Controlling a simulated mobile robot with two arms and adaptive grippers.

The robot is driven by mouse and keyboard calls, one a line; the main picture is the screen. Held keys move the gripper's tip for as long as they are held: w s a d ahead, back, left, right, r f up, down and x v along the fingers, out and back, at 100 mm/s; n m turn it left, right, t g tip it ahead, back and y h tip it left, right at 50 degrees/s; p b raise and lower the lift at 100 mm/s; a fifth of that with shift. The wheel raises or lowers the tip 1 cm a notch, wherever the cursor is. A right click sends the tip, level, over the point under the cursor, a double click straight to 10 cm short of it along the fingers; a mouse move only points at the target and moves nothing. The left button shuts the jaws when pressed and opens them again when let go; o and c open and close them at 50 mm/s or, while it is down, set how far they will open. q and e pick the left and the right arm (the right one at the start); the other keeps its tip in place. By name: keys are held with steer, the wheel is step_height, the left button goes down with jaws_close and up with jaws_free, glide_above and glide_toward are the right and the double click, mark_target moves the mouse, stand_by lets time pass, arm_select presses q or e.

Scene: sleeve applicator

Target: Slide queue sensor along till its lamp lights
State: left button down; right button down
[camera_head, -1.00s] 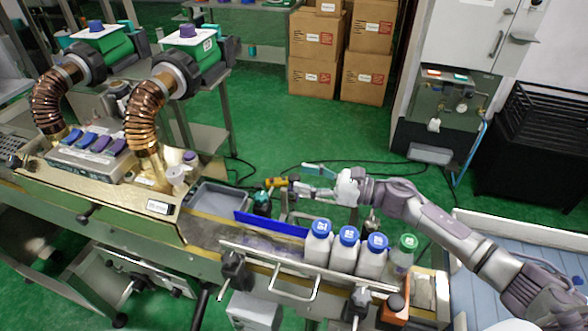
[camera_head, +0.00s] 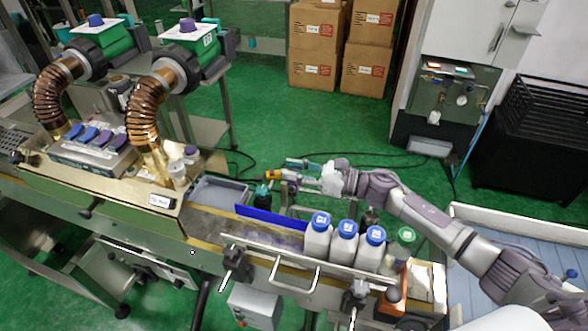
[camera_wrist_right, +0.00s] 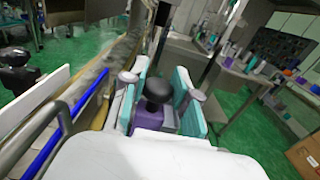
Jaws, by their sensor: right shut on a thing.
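My right gripper (camera_head: 292,171) reaches in from the right, behind the conveyor. A small yellow-orange part (camera_head: 272,175), which looks like part of the queue sensor, shows at its fingertips. In the right wrist view, the gripper's teal finger pads (camera_wrist_right: 166,97) stand on both sides of a purple block (camera_wrist_right: 148,116) with a black knob (camera_wrist_right: 157,91). The gripper is shut on this block, seemingly the sensor's mount. The pads hide part of it. I cannot make out a lit lamp. My left gripper is out of view.
A front rail (camera_head: 300,262) borders the belt.

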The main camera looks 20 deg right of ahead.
steer(key=shift+s+d+f, duration=0.1)
steer(key=shift+d+f, duration=0.05)
steer(key=shift+d, duration=0.05)
steer(key=b+v, duration=0.4)
steer(key=v, duration=0.5)
steer(key=c, duration=0.9)
jaws_free()
steer(key=shift+o, duration=0.2)
